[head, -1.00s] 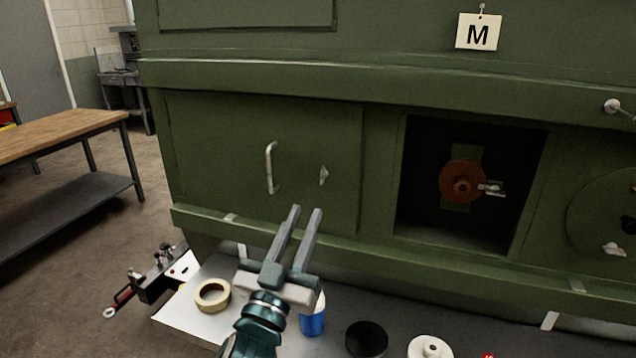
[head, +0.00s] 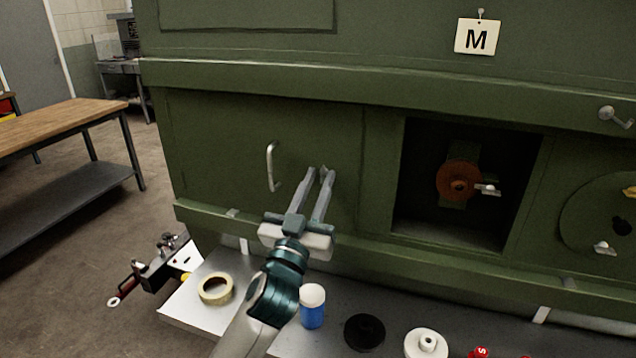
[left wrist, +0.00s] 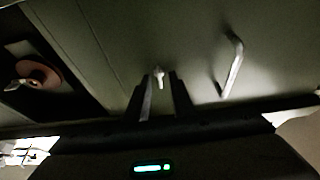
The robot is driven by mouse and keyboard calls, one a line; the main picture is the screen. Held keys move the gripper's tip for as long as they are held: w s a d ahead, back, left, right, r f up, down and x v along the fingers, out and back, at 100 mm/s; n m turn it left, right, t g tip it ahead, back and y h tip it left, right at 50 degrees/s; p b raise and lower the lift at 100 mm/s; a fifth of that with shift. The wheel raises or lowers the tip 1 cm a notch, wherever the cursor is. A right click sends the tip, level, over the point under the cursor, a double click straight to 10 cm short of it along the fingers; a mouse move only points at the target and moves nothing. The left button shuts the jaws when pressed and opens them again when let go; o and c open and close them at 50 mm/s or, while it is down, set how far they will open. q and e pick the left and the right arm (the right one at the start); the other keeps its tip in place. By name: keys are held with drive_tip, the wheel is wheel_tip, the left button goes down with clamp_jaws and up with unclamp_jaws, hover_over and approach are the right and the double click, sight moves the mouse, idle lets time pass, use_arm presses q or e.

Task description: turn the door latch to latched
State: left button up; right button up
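The door latch (head: 323,174) is a small pale metal knob on the green door (head: 220,130), right of the door's curved handle (head: 271,168). My left gripper (head: 319,172) is open, its two fingertips at the latch in the head view and partly covering it. In the left wrist view the latch (left wrist: 159,76) shows in the gap between the two dark fingers (left wrist: 161,92). The fingers look apart from it; whether either touches it I cannot tell. The handle also shows in the left wrist view (left wrist: 233,66). My right gripper is not in view.
An open bay (head: 420,190) with an orange round part (head: 459,183) lies right of the door. Below, a grey bench (head: 185,308) holds a tape roll (head: 215,290), a blue bottle with a white cap (head: 312,310), and black (head: 364,333) and white (head: 426,344) discs.

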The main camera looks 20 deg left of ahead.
use_arm(q)
clamp_jaws()
drive_tip(key=shift+m, duration=0.4)
drive_tip(key=m+h+p, duration=0.1)
drive_tip(key=m+p, duration=0.1)
drive_tip(key=m+h+p, duration=0.1)
drive_tip(key=m+h, duration=0.1)
drive_tip(key=m, duration=0.1)
drive_tip(key=shift+a+r+m+g+p, duration=0.2)
drive_tip(key=shift+m+g+p, duration=0.1)
drive_tip(key=shift+p, duration=0.1)
drive_tip(key=m+g+h+p, duration=0.1)
drive_tip(key=m+p, duration=0.1)
drive_tip(key=m, duration=0.1)
drive_tip(key=m+g+h+p, duration=0.1)
drive_tip(key=m+p, duration=0.2)
drive_tip(key=m+h+p, duration=0.1)
drive_tip(key=m+p, duration=0.1)
drive_tip(key=m, duration=0.1)
drive_tip(key=shift+a+r+m+g+h, duration=0.15)
drive_tip(key=shift+r+m+g+h, duration=0.15)
drive_tip(key=shift+g, duration=0.1)
drive_tip(key=m+g+p, duration=0.1)
drive_tip(key=m, duration=0.2)
drive_tip(key=shift+f, duration=0.15)
drive_tip(key=shift+m+g+p, duration=0.35)
drive_tip(key=shift+m+g, duration=0.45)
drive_tip(key=shift+m, duration=1)
